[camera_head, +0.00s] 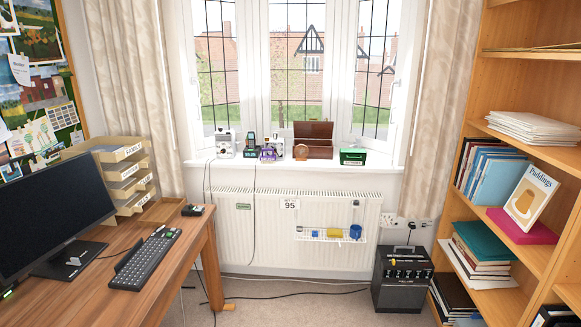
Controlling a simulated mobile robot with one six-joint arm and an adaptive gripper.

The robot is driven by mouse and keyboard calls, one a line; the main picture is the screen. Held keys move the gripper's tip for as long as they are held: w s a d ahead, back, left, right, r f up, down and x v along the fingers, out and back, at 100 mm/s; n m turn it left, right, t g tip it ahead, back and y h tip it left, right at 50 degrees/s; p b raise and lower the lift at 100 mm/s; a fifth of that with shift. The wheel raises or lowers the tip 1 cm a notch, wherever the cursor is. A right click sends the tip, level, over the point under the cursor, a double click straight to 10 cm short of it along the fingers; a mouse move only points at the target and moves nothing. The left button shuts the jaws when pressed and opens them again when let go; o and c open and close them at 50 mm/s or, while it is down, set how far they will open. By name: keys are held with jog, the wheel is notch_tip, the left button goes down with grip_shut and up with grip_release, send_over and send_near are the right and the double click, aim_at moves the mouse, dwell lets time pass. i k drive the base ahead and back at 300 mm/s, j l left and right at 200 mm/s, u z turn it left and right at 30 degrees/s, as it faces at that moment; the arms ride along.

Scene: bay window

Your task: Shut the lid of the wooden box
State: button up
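The wooden box (318,150) is reddish brown and stands on the white windowsill, in front of the window. Its lid (313,130) stands up at the back, so the box is open. What lies inside is not visible from here. A small round orange-brown object (301,152) stands at the box's front left and covers part of it. My gripper is not in view.
A green box (353,156) stands right of the wooden box; several small items, including a purple one (267,154), stand left. Below are a radiator (260,230) and a wire shelf (332,238). A desk (180,250), bookshelf and black unit (402,278) flank the floor.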

aim_at(310, 130)
jog(key=i, duration=2.6)
jog(key=i+j+z, duration=0.1)
jog(key=i, duration=1.2)
